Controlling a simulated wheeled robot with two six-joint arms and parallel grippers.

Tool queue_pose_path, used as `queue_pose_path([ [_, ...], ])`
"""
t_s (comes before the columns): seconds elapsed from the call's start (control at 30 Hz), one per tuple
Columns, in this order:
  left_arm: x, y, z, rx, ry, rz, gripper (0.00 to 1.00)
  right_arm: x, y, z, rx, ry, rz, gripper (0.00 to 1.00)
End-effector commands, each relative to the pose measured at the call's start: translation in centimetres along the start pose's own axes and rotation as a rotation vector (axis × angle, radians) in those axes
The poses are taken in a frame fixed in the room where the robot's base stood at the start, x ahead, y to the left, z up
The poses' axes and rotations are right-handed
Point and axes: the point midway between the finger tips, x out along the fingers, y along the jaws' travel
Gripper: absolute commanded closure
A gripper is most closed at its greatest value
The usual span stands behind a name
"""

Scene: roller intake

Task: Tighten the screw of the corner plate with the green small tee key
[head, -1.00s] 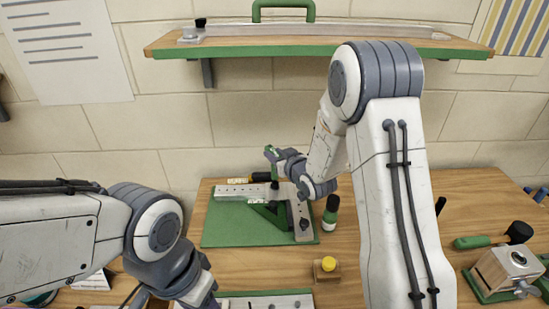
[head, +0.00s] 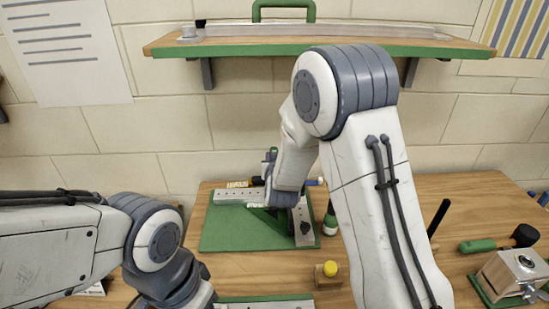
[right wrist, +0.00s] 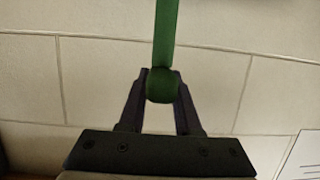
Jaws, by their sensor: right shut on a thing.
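The metal corner plate (head: 232,196) lies on a green board (head: 225,232) at the middle of the bench in the head view. Its corner is partly hidden behind my right arm, and I cannot make out the screw. My right gripper (right wrist: 160,85) is shut on the green small tee key (right wrist: 166,35) in the right wrist view. Whether the key touches the screw cannot be told. My left gripper is below the head view's lower edge.
A wooden block with a yellow knob (head: 330,268) sits in front. A vise-like block (head: 512,272) and a green-handled tool (head: 478,245) lie at right. A shelf (head: 330,48) overhangs the back wall.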

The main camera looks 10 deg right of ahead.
Motion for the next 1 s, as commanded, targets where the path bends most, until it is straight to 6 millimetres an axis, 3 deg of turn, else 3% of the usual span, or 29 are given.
queue_pose_path([
  [0.53, -1.0, 0.1, -0.1, 0.0, 0.0, 0.0, 0.5, 0.0, -0.1, -0.5, 0.036, 0.009, 0.106, 1.0],
  [1.0, -3.9, 0.3, -0.2, 0.0, 0.0, 0.0, 0.5, 0.1, -0.2, -0.7, 0.103, 0.011, 0.326, 1.0],
])
